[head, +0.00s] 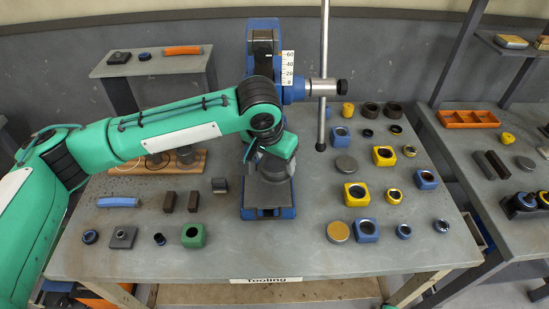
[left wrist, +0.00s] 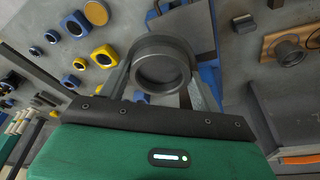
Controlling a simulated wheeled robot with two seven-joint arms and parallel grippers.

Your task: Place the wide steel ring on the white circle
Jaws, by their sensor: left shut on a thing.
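The wide steel ring (left wrist: 160,45) is a thick dark grey ring in the left wrist view, held between the two fingers of my left gripper (head: 271,160). In the head view this gripper hangs in front of the blue arbor press (head: 264,38), above its grey base plate (head: 268,192). The wrist and fingers hide most of the ring there. I cannot tell whether the ring touches the plate.
Several blue and yellow blocks, rings and discs (head: 338,232) cover the table's right side. Dark blocks, a green block (head: 193,235) and a blue bar (head: 118,201) lie at left. The press lever (head: 323,75) stands right of my gripper. The front table strip (head: 190,264) is clear.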

